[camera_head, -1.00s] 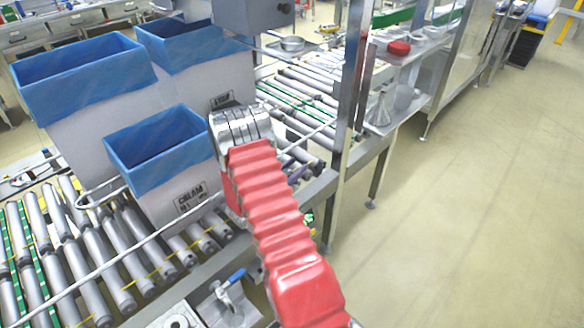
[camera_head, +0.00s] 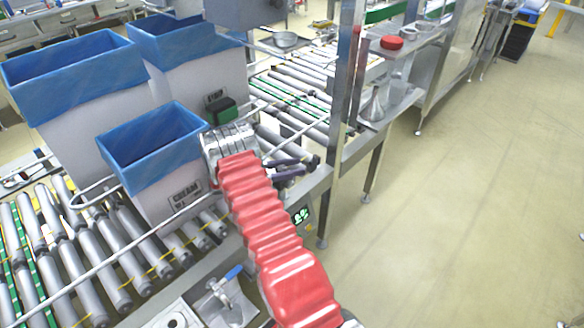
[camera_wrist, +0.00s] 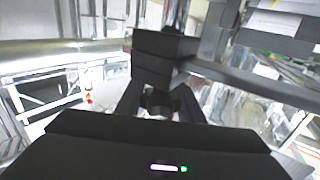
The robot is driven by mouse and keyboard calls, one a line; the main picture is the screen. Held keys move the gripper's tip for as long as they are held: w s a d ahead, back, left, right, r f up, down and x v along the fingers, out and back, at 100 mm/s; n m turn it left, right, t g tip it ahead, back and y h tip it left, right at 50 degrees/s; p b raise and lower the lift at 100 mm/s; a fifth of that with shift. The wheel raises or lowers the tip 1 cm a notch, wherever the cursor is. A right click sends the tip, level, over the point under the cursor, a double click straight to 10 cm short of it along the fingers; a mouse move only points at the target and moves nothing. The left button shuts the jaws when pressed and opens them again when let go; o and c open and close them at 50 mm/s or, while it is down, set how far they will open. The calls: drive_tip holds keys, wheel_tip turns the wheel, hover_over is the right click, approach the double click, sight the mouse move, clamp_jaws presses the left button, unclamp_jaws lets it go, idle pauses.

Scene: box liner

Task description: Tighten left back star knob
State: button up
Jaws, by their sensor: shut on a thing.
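My gripper (camera_head: 290,168) shows in the head view as dark fingers just right of the end of my red-sleeved arm, beside the conveyor's side rail. In the wrist view my gripper (camera_wrist: 160,104) has its two dark fingers closed around a small dark rounded part, which I take to be the star knob (camera_wrist: 158,99). A black block (camera_wrist: 165,58) sits just beyond it, close to the fingertips. The knob's star shape cannot be made out. In the head view the knob cannot be told apart from the fingers.
A small blue-lined box (camera_head: 152,148) stands on the roller conveyor (camera_head: 85,250), left of my arm. Two larger blue-lined boxes stand behind it. A steel upright post (camera_head: 345,110) rises right of my gripper. The floor (camera_head: 470,220) at right is clear.

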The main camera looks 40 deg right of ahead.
idle(0.4)
drive_tip(key=o, duration=1.1)
drive_tip(key=shift+c, duration=0.2)
drive_tip(key=shift+r, duration=0.2)
wheel_tip(320, 180, up, 10)
drive_tip(key=shift+f, duration=0.2)
